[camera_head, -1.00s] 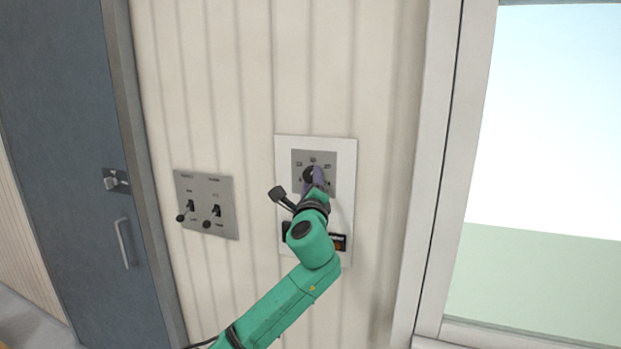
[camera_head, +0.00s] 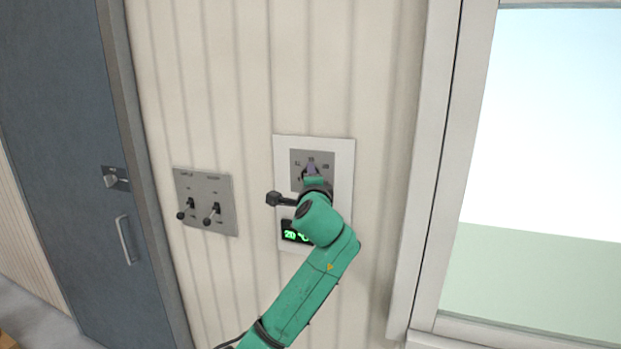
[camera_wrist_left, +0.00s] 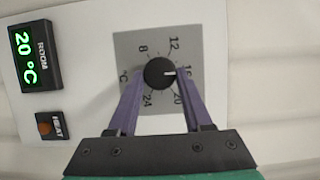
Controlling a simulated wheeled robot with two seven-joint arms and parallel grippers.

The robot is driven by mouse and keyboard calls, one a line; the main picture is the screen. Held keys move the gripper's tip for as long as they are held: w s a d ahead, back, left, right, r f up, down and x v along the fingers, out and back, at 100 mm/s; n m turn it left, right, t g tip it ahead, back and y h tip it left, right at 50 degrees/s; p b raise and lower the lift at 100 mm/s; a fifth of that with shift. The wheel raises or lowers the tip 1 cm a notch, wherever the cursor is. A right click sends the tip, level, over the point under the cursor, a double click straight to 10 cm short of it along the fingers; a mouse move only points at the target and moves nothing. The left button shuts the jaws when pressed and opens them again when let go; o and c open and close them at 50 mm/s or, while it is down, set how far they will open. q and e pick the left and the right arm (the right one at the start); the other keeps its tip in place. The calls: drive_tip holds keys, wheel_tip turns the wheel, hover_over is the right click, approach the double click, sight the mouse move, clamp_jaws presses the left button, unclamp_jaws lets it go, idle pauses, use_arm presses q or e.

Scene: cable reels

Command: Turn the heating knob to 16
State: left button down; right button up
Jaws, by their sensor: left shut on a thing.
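The heating knob (camera_wrist_left: 159,73) is a round black dial on a grey plate (camera_wrist_left: 125,42) marked 8, 12, 16, 20 and 24. Its white pointer line points right in the left wrist view, at the 16 mark, which a finger partly covers. My left gripper (camera_wrist_left: 158,77) is shut on the knob, one purple finger on each side. In the head view my left gripper (camera_head: 312,170) is at the grey plate and hides most of the knob. My right gripper is in neither view.
A display (camera_wrist_left: 35,55) shows 20 °C in green beside a HEAT lamp (camera_wrist_left: 45,127) that looks dull orange. A switch panel (camera_head: 205,200) with two levers is to the left, then a blue door (camera_head: 75,150). A window (camera_head: 545,120) is at right.

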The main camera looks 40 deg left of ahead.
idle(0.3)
use_arm(q)
drive_tip(key=shift+c, duration=1.6)
unclamp_jaws()
drive_tip(key=b+v, duration=0.5)
drive_tip(key=v, duration=0.9)
drive_tip(key=shift+s, duration=0.2)
drive_tip(key=shift+d, duration=0.1)
